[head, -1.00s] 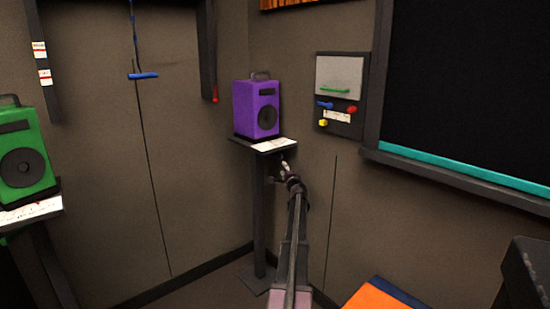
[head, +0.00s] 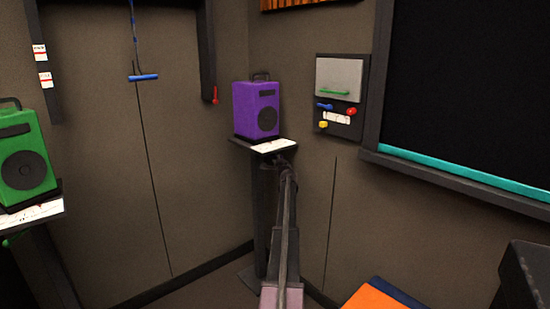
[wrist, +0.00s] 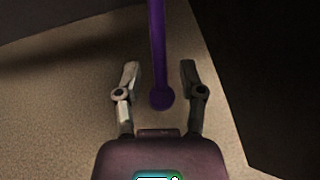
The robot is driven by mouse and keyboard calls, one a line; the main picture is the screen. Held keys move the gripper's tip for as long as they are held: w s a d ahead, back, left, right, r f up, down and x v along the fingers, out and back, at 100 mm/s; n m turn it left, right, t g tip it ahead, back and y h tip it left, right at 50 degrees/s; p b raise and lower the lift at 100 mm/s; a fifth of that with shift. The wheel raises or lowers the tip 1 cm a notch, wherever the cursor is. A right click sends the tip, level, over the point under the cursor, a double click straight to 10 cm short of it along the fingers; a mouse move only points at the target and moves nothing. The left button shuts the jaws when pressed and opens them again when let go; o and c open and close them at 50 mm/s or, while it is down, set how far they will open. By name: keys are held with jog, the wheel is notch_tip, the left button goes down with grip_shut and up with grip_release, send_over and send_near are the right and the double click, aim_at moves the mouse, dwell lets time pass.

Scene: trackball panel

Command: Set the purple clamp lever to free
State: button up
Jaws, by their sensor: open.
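The purple clamp lever (wrist: 158,50) shows in the wrist view as a long bar running down from the top edge, with a rounded end between my fingers. My gripper (wrist: 160,72) is open, with one finger on each side of the lever and a gap on both sides. The lever's far end is out of view. In the head view my arm reaches to just below the shelf of the stand (head: 272,147) that bears the purple speaker (head: 257,109). The lever and my fingers cannot be made out there.
A green speaker (head: 24,157) stands at the left. An orange and blue block (head: 384,296) lies low at the right. The stand's post is close beside my arm.

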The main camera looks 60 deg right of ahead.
jog(key=shift+w+d, duration=0.35)
jog(key=shift+w, duration=0.05)
jog(key=shift+c, duration=0.2)
grip_shut()
